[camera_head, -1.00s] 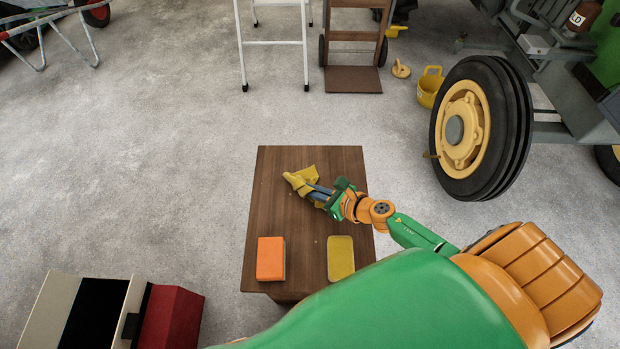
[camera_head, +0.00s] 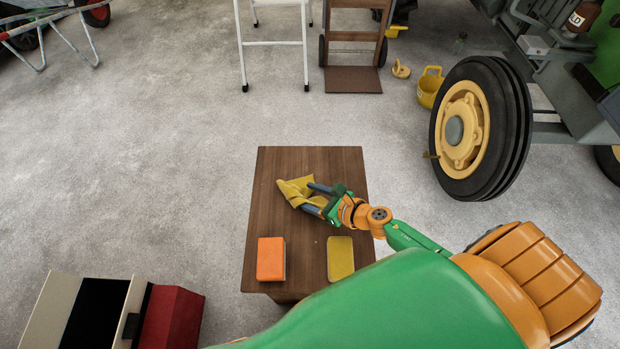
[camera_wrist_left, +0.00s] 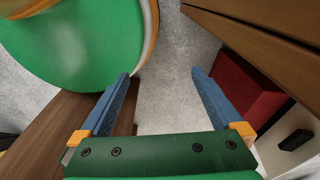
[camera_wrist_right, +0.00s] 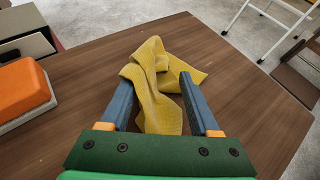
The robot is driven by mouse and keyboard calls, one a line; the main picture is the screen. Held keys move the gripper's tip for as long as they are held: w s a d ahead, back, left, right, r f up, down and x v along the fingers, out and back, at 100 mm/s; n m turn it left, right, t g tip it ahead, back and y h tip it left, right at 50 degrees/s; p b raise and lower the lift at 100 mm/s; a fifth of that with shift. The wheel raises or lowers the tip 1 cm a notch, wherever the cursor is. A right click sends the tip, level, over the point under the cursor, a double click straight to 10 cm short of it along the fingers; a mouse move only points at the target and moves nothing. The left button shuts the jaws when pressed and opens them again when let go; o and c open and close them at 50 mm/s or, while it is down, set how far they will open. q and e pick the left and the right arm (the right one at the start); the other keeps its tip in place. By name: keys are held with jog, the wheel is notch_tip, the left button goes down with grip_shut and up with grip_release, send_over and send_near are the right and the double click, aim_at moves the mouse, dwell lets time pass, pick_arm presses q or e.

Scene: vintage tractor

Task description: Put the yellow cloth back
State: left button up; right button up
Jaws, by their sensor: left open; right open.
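The yellow cloth (camera_head: 294,190) lies crumpled on the brown wooden table (camera_head: 272,218), toward its far part. My right gripper (camera_head: 310,197) is open at the cloth. In the right wrist view the cloth (camera_wrist_right: 156,88) lies between and beyond the two blue fingers of the right gripper (camera_wrist_right: 156,98), with part of it reaching back between them. My left gripper (camera_wrist_left: 163,85) is open and empty in the left wrist view, with grey floor between its fingers. The left gripper does not show in the head view.
An orange block (camera_head: 270,259) and a yellow flat block (camera_head: 341,258) sit at the table's near part. An open box with a red side (camera_head: 172,318) stands at the lower left. A tractor wheel (camera_head: 470,125) is at right.

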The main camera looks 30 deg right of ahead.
jog(key=s+a+r+p, duration=0.2)
jog(key=a+r+p, duration=0.1)
jog(key=r+p, duration=0.6)
jog(key=shift+s+r, duration=0.2)
jog(key=shift+r, duration=0.1)
jog(key=shift+a, duration=0.1)
